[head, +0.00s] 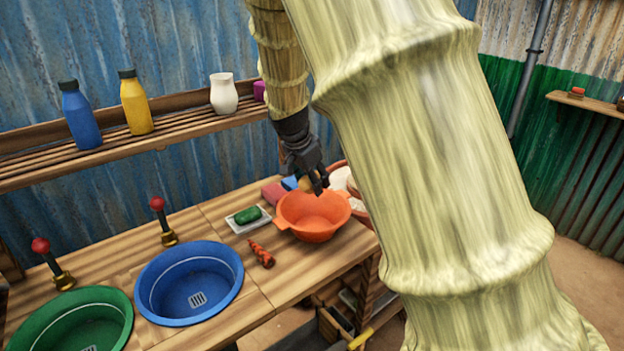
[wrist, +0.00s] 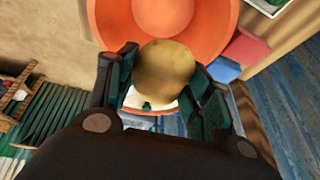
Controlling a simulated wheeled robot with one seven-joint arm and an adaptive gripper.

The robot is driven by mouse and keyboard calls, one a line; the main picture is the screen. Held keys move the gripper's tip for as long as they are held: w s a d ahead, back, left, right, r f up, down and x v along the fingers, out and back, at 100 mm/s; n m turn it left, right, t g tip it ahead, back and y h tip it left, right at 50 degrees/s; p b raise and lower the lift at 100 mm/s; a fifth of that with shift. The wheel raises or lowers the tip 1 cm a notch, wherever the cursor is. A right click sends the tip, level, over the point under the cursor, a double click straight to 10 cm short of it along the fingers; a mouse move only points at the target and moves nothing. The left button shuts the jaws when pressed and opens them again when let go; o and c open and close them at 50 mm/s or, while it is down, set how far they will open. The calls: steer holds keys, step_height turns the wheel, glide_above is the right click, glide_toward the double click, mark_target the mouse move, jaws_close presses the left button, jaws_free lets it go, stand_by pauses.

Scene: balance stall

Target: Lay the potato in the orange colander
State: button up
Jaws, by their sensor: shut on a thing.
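The potato (wrist: 165,72) is a round tan thing between the fingers of my gripper (wrist: 165,85) in the wrist view. My gripper is shut on it. In the head view my gripper (head: 318,188) is above the back right rim of the orange colander (head: 312,232), and only a bit of the potato (head: 305,184) shows beside the fingers. The colander stands on the wooden counter and looks empty. In the wrist view the colander (wrist: 220,45) lies beyond the potato, which covers part of it.
A white dish with a green thing (head: 248,217) and an orange-brown carrot-like thing (head: 261,254) lie left of the colander. Pink and blue blocks (head: 275,191) are behind it. Blue (head: 190,285) and green basins (head: 90,320) are at the left.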

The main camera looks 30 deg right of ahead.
steer(key=shift+f, duration=0.15)
step_height(320, 180, down, 7)
steer(key=b, duration=0.2)
steer(key=shift+f, duration=0.15)
stand_by(1.4)
steer(key=shift+f+b, duration=1.25)
steer(key=shift+f, duration=1.5)
stand_by(3.0)
